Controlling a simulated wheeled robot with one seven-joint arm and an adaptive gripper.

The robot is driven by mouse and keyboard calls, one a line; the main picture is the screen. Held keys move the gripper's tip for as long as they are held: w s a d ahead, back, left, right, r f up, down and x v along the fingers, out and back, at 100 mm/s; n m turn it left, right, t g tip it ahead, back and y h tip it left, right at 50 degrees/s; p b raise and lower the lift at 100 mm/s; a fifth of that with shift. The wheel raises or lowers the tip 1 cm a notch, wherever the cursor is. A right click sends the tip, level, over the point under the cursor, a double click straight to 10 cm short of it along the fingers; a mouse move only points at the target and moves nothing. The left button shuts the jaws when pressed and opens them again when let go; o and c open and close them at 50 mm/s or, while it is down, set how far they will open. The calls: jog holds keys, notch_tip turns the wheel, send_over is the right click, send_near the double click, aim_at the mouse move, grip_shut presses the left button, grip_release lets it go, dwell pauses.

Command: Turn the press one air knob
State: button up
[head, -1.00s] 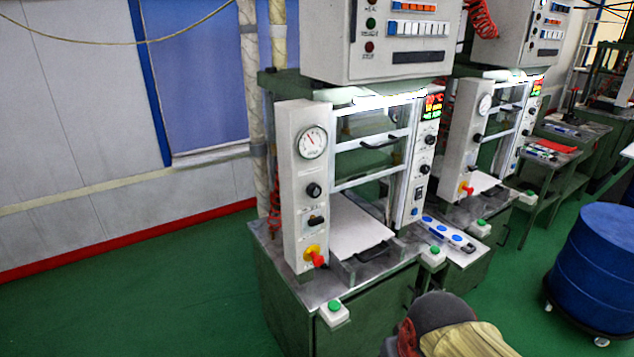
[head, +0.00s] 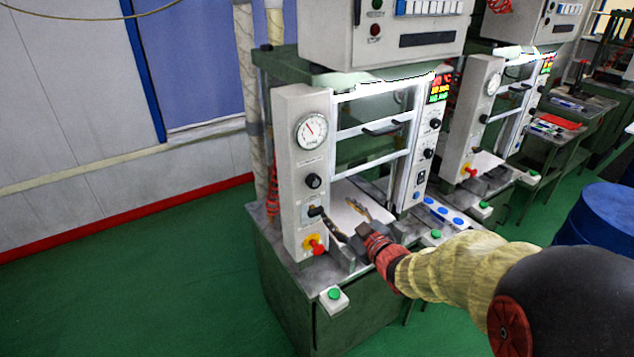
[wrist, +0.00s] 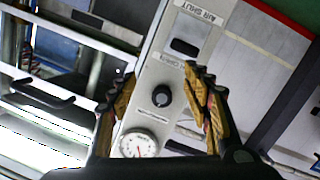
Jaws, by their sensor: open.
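Press one's white control panel (head: 290,215) stands at the left of the press in the head view. It carries a round gauge (head: 311,131), a black round knob (head: 313,181) below it, a black lever-like part (head: 315,211), and a red knob on a yellow base (head: 316,245). In the wrist view the panel is upside down: the black knob (wrist: 162,95) appears between the fingers, with the gauge (wrist: 138,143) below and an "AIR SHUT" label above. My gripper (head: 337,207) is open and empty at the panel's right side; it also shows in the wrist view (wrist: 158,75). Contact cannot be told.
A horizontal handle (head: 385,127) crosses the press front, right of the panel. A green button box (head: 334,299) sits at the front corner. A second press (head: 470,120) and a blue drum (head: 600,225) stand to the right. The green floor at left is clear.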

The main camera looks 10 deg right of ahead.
jog(key=n+t+y, duration=0.1)
jog(key=y, duration=0.1)
send_near(316, 184)
jog(key=w, duration=0.1)
jog(key=x, duration=0.8)
jog(key=shift+s+a+b, duration=0.1)
jog(key=shift+a+b, duration=0.05)
jog(key=shift+b, duration=0.2)
jog(key=c, duration=0.3)
jog(key=c, duration=0.8)
jog(key=shift+c, duration=0.2)
